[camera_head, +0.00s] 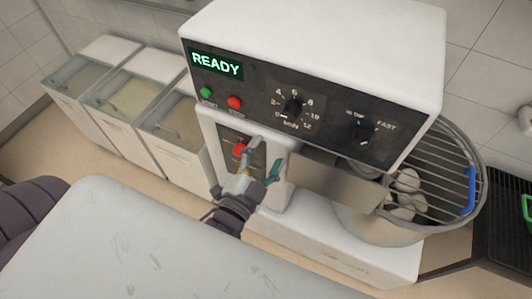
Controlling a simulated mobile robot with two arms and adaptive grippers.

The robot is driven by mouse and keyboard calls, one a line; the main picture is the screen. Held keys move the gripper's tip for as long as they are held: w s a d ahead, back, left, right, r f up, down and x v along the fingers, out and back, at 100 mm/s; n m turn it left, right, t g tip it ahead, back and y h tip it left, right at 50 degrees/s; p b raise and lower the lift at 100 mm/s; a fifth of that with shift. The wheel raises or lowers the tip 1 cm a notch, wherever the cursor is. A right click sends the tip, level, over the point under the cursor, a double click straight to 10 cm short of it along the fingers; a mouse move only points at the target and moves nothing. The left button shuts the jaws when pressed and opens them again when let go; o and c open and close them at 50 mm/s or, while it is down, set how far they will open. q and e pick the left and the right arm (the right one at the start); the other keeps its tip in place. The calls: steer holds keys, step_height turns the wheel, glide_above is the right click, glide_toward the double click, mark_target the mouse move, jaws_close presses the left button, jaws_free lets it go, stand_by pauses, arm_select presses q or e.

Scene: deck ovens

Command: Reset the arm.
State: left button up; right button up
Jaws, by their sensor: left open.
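My left gripper (260,162) is in the lower middle of the head view, in front of the white mixer (320,40). Its two fingers are spread and nothing shows between them. It is close to the mixer's small lower panel with a red switch (239,149); I cannot tell whether it touches. The mixer's display (216,63) reads READY, above a green button (206,92) and a red button (235,102). My right gripper is not in view.
Several bins (125,107) with clear lids stand along the wall at the left. A mixer bowl (375,225) with a wire guard (455,160) holds pale lumps at the right. A light worktop (150,250) fills the lower left. A dark rack stands at the far right.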

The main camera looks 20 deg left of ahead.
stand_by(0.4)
arm_select(q)
steer(key=s+d+f+n+g+b, duration=0.1)
steer(key=s+f+g+b, duration=0.15)
steer(key=f, duration=1.15)
steer(key=s+d+f+n+g+h+b, duration=0.1)
steer(key=s+f+g, duration=0.2)
steer(key=f, duration=1.1)
steer(key=s+d+f+n+g+b, duration=0.1)
steer(key=s+f+g+b, duration=0.15)
steer(key=f, duration=1.15)
steer(key=s+a+f+n+g+b, duration=0.2)
steer(key=s+a+f+g, duration=0.2)
steer(key=s+f, duration=0.7)
steer(key=s+a+f+n+g+y+b, duration=0.1)
steer(key=s+a+f+g, duration=0.4)
steer(key=s+f, duration=0.6)
steer(key=shift+s+a+f+n+y+b, duration=0.15)
steer(key=shift+s+a+n+y+b, duration=0.3)
steer(key=shift+a, duration=0.7)
steer(key=shift+s, duration=0.15)
